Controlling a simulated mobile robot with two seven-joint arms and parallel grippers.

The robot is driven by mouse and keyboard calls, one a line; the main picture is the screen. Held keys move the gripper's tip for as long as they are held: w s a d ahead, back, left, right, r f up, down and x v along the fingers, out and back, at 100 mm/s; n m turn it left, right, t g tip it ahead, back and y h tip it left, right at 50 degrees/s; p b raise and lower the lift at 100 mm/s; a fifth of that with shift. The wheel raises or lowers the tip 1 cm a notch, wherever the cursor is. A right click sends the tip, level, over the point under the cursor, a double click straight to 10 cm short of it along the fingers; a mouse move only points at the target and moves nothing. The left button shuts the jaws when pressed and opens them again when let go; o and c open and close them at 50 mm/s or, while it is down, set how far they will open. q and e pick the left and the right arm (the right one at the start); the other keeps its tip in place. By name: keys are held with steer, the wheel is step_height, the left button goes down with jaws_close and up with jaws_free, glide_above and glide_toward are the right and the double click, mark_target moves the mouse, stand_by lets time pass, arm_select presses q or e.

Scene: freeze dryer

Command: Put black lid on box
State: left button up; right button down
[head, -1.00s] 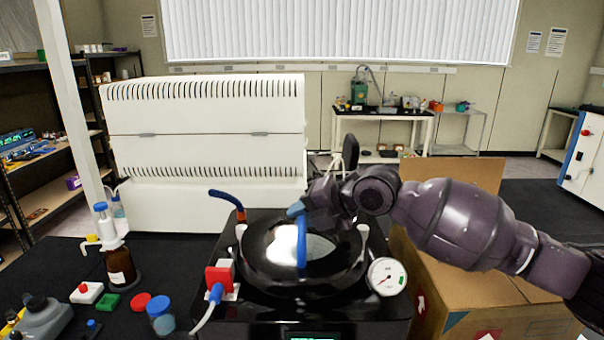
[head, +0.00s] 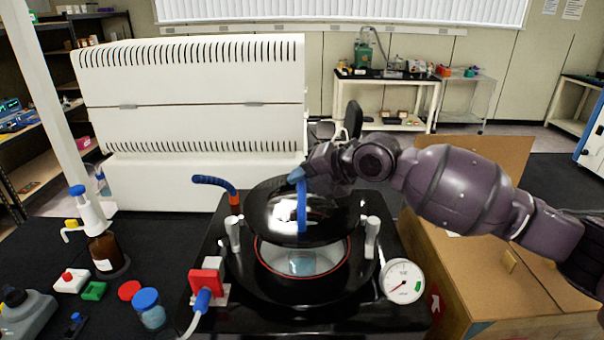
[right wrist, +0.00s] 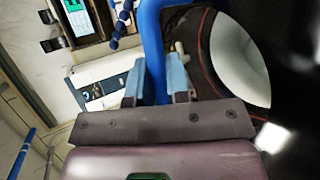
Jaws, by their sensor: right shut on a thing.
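The black domed lid (head: 265,215) has a blue arched handle (head: 302,208). It hangs over the back part of the round chamber of the black machine box (head: 375,318). The chamber's red-rimmed opening (head: 262,262) shows in front of and below it, with something pale blue inside. My right gripper (head: 297,177) is shut on the handle. The right wrist view shows the blue handle (right wrist: 151,50) between its light blue fingers (right wrist: 153,82). The lid's far edge is hidden, so I cannot tell whether it touches the rim there. My left gripper is not in view.
Two pale posts flank the chamber, with a dial gauge (head: 403,281) at right and a red valve (head: 207,283) at left.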

steer(key=shift+f, duration=0.35)
step_height(320, 180, down, 2)
steer(key=shift+b, duration=0.8)
steer(key=shift+w+f+b, duration=0.1)
steer(key=shift+f+b, duration=0.5)
steer(key=shift+f, duration=0.35)
steer(key=shift+f+b, duration=0.9)
steer(key=shift+f, duration=0.55)
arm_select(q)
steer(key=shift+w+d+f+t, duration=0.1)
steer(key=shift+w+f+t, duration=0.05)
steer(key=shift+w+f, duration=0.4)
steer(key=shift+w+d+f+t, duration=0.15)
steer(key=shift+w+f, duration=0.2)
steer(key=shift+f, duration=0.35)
arm_select(e)
steer(key=shift+f, duration=0.15)
arm_select(q)
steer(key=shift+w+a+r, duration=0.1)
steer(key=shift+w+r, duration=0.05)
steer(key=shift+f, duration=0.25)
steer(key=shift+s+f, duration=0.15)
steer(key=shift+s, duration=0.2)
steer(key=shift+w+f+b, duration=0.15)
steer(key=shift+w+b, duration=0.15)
steer(key=shift+b, duration=0.2)
arm_select(e)
steer(key=shift+f, duration=0.35)
